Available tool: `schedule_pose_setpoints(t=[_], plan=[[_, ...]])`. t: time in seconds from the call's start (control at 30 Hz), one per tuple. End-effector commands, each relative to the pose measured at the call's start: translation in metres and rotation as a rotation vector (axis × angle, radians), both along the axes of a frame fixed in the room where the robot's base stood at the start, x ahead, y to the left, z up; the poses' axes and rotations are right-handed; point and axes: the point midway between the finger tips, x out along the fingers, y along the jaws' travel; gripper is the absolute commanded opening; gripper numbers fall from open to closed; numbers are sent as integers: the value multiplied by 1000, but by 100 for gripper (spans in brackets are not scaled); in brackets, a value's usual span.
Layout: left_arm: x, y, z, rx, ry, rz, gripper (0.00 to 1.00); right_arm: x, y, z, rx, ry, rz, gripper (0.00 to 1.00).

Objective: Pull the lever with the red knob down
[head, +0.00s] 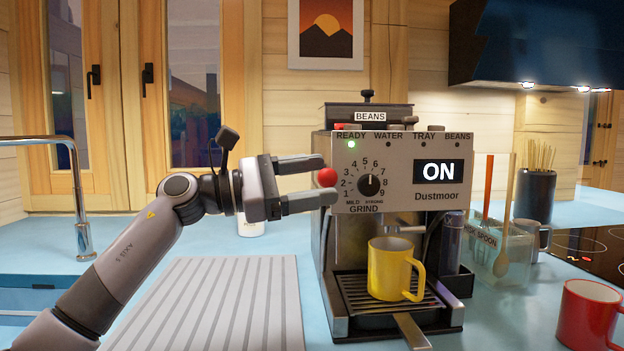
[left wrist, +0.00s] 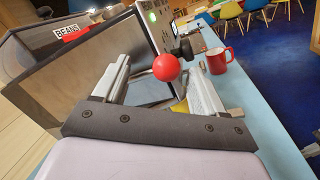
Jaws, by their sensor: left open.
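The red knob (head: 327,178) of the lever is at the left edge of the coffee machine's front panel (head: 400,150). My left gripper (head: 325,181) is open, with one finger above the knob and one below it in the head view. In the left wrist view the red knob (left wrist: 166,67) shows between and beyond the two open fingers (left wrist: 160,85). I cannot tell whether a finger touches it. The lever's arm is mostly hidden. A yellow mug (head: 392,270) stands on the machine's drip tray (head: 360,306). The display reads ON.
A ribbed draining mat (head: 215,310) lies left of the machine, near a tap (head: 80,190). A red mug (head: 590,312), a utensil holder (head: 498,255) and a dark hob (head: 595,250) are to the right. The counter behind my left arm is mostly clear.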

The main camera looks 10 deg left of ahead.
Motion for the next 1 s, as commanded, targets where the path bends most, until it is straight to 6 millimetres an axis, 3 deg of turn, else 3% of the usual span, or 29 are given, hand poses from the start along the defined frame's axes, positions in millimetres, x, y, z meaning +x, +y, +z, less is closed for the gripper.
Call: schedule_pose_setpoints(t=[0.5,1.0], plan=[[-19,63,-9,0,3,5,71,-1,0,-10,-1,4,0,0],[-21,68,-9,0,3,4,71,-1,-1,-10,-2,4,1,0]])
